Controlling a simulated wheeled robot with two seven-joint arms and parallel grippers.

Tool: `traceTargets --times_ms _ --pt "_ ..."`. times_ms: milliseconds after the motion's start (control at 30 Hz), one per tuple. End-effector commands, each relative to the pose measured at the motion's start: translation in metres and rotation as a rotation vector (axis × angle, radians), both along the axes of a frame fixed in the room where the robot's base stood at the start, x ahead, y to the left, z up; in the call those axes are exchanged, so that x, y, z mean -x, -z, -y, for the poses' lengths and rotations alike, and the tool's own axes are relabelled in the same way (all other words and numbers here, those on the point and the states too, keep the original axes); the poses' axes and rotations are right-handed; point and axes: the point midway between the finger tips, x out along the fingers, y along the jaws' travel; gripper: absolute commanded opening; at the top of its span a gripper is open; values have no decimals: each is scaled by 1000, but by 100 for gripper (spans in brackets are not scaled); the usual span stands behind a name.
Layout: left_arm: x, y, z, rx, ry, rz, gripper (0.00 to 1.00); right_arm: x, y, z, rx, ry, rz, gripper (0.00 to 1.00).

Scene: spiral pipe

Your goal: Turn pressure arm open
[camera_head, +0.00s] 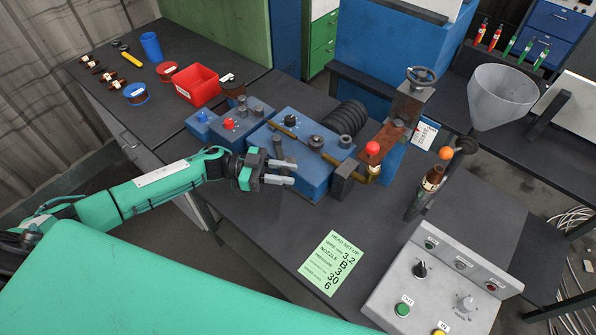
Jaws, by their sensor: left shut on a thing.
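The blue machine block (312,172) stands on the dark bench and carries knobs, a brass-coloured rod (300,138) and dark fittings. A short dark upright lever (278,147), which I take to be the pressure arm, rises at its near left side. My left gripper (284,172) comes in from the left at this side, its two grey fingers pointing right. It is shut on the lever; the exact contact is partly hidden by the fingers. My right gripper is not in view.
A red-knobbed block (229,126) is left of the machine. A red ball handle (372,148) and handwheel post (420,76) stand right. A green note (331,262) lies on the bench, near a grey control panel (440,285). Red tray (197,84) and spools lie back left.

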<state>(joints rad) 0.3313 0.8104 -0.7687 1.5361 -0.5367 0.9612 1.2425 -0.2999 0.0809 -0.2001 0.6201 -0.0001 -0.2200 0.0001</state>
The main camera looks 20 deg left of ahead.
Motion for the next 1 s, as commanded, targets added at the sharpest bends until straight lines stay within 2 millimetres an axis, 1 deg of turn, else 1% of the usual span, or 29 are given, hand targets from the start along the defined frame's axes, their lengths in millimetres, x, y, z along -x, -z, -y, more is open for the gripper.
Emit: traceTargets --times_ms 33,100,400,633,1000 --pt "1 4 -6 -4 32 5 0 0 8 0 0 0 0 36" --pt "4 3 -12 -3 77 5 0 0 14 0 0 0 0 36" --pt "11 2 -30 0 208 2 0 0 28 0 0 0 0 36" --pt "13 0 -35 0 242 1 0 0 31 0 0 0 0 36" --pt "13 0 -36 -1 244 1 0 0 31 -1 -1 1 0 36"
